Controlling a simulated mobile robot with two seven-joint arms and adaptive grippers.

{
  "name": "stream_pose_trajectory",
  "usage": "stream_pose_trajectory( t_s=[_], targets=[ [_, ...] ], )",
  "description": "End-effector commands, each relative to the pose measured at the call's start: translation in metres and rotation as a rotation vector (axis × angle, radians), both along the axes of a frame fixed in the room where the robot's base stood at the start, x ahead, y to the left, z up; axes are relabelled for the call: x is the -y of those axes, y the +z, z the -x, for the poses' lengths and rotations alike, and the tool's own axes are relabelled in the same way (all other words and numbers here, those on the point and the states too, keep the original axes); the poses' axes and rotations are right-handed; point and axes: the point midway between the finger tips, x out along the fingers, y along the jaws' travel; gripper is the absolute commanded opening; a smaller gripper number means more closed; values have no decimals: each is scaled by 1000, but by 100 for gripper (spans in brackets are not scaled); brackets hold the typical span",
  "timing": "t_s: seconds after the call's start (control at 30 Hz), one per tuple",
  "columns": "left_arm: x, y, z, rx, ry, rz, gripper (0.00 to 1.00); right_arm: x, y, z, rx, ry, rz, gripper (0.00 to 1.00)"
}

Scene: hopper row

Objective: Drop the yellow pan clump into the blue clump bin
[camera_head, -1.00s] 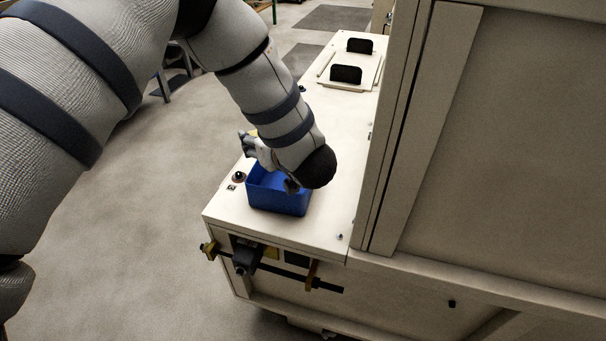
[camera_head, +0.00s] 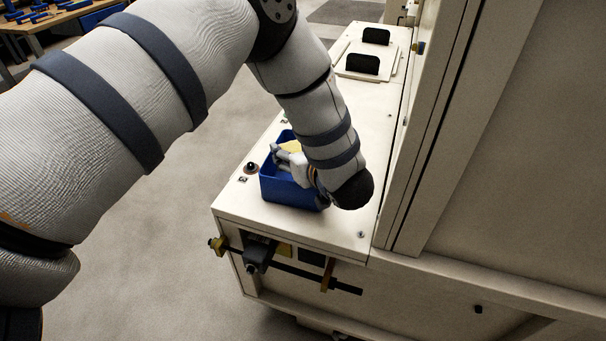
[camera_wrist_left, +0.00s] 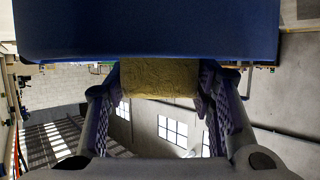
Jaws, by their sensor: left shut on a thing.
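The blue clump bin (camera_head: 285,192) is an open box on the cream machine top in the head view. Its blue side fills the top of the left wrist view (camera_wrist_left: 150,35). The yellow pan clump (camera_head: 291,147) shows as a small pale yellow patch at the bin's far side, and as a rough yellow block in the left wrist view (camera_wrist_left: 158,82). My left gripper (camera_head: 282,156) is shut on the clump, with a finger on each side of it, at the bin's opening. The wrist partly hides the bin's inside; how deep the clump sits cannot be told.
A tall cream cabinet (camera_head: 500,130) stands close on the right. A small dark button (camera_head: 252,167) is left of the bin. Two black handles (camera_head: 362,64) stand farther back. A rod with clamps (camera_head: 290,272) runs along the machine's front. The floor at left is clear.

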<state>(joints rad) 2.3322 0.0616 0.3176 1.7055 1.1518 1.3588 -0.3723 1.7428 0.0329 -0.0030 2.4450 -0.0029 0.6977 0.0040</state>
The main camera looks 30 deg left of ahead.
Motion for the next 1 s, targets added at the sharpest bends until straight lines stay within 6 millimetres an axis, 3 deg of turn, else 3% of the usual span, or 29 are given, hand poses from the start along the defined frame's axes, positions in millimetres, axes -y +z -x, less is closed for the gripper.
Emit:
stream_pose_trajectory(
  t_s=[0.13, 0.17, 0.27, 0.63, 1.0],
  targets=[
    [0, 4, -1, 5, 0, 0, 30, 0, 1, -1, 4, 0, 0, 0],
    [0, 4, -1, 5, 0, 0, 51, 0, 1, -1, 4, 0, 0, 0],
    [0, 4, -1, 4, -1, 0, 73, 0, 2, -1, 4, 0, 0, 0],
    [6, 6, 2, 3, -3, 0, 73, 0, 1, -1, 4, 1, 0, 0],
    [77, 41, 46, 3, -4, 0, 73, 0, 1, -1, 4, 1, 0, 0]
  ],
)
